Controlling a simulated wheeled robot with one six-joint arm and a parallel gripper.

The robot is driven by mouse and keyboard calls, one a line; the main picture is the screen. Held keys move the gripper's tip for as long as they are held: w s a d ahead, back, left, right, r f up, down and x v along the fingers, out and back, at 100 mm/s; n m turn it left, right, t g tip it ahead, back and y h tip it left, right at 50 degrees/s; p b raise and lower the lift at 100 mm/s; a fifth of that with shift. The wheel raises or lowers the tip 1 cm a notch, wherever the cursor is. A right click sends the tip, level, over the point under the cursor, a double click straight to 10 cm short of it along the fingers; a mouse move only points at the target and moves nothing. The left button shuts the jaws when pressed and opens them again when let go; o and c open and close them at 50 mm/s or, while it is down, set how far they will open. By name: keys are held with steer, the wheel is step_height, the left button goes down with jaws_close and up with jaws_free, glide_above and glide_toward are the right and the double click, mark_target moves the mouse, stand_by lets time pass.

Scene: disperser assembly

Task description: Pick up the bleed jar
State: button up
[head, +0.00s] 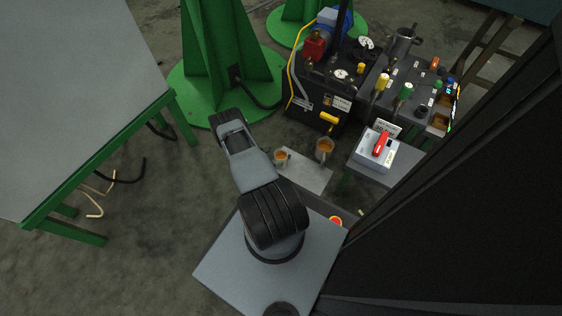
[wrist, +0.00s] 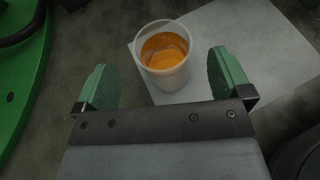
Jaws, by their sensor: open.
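I cannot tell for sure which is the bleed jar. The wrist view shows one open-topped, translucent jar (wrist: 163,56) with orange liquid, upright at the sheet's left edge. My gripper (wrist: 164,78) is open, its green fingers spread on either side of the jar's line. The jar appears ahead of the fingertips, not gripped. In the head view my fingers cannot be made out.
The pale sheet (wrist: 225,50) lies flat on the concrete. A black machine (head: 320,105) with valves and gauges stands behind the jars. A grey box with a red switch (head: 378,149) is to the right. A green column base (head: 190,95) and a table (head: 75,90) are left.

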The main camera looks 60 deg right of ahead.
mark_target(286, 152)
steer(key=b+x, duration=0.2)
steer(key=x, duration=0.2)
steer(key=shift+s+f, duration=0.1)
steer(key=shift+s, duration=0.05)
steer(key=shift+s+d, duration=0.15)
steer(key=shift+d, duration=0.35)
steer(key=c, duration=1.3)
steer(key=shift+c, duration=0.2)
